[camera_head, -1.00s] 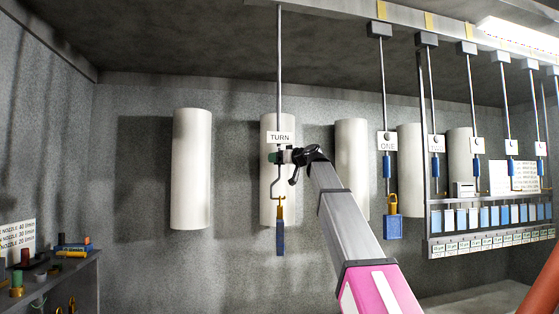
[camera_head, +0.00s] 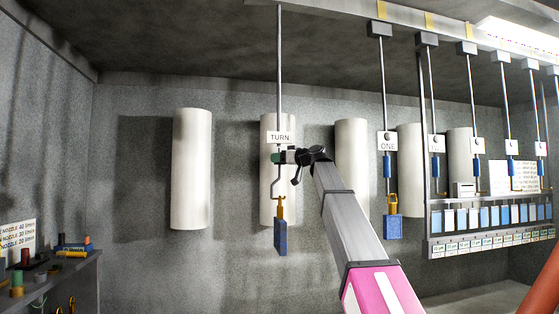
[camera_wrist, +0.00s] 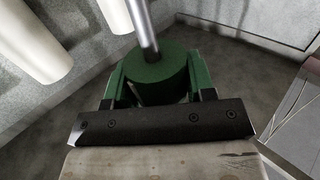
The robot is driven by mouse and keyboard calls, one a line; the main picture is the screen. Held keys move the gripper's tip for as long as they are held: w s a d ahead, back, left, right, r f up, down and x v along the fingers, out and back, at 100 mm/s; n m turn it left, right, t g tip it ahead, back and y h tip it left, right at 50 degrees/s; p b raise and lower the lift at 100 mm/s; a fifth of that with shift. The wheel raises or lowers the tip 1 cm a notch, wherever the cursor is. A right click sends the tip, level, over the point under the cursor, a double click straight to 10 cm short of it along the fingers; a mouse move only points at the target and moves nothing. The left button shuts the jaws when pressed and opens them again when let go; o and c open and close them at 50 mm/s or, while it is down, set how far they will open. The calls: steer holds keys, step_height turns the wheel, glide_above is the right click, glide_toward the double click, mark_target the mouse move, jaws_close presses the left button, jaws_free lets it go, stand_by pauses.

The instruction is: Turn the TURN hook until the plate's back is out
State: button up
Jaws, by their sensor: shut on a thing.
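The TURN hook hangs from the ceiling rail on a thin rod (camera_head: 279,70) with a white TURN sign (camera_head: 280,137) on it. My gripper (camera_head: 279,158) is shut on the hook's green round grip just below the sign. In the wrist view the green grip (camera_wrist: 158,68) sits between my gripper's green fingers (camera_wrist: 160,85), with the metal rod rising from it. A blue plate (camera_head: 281,236) hangs upright below by a yellow hanger (camera_head: 280,206). Its broad blue face shows partly, at an angle, in the head view. The plate is hidden in the wrist view.
A second blue plate (camera_head: 393,227) hangs at the ONE sign (camera_head: 387,142) to the right of my arm. A rack of small panels (camera_head: 490,217) is at the right, and a shelf (camera_head: 60,275) at the lower left.

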steer(key=n+g+y, duration=0.1)
steer(key=n+g, duration=0.1)
steer(key=g, duration=0.1)
steer(key=n+g, duration=0.2)
steer(key=g, duration=0.1)
steer(key=n+g+y, duration=0.1)
steer(key=n+g, duration=0.1)
steer(key=g, duration=0.1)
steer(key=shift+w+y, duration=0.3)
steer(key=n+g, duration=0.1)
steer(key=g, duration=0.1)
steer(key=n+g, duration=0.2)
steer(key=g, duration=0.1)
steer(key=shift+a+n+h, duration=0.1)
steer(key=shift+n+h, duration=0.2)
steer(key=shift+h, duration=0.1)
steer(key=shift+s+n+g+h, duration=0.15)
steer(key=shift+n+g+h, duration=0.55)
steer(key=shift+n+g, duration=0.9)
steer(key=shift+m+g, duration=0.3)
steer(key=shift+g, duration=0.3)
steer(key=o, duration=0.9)
steer(key=shift+o, duration=0.2)
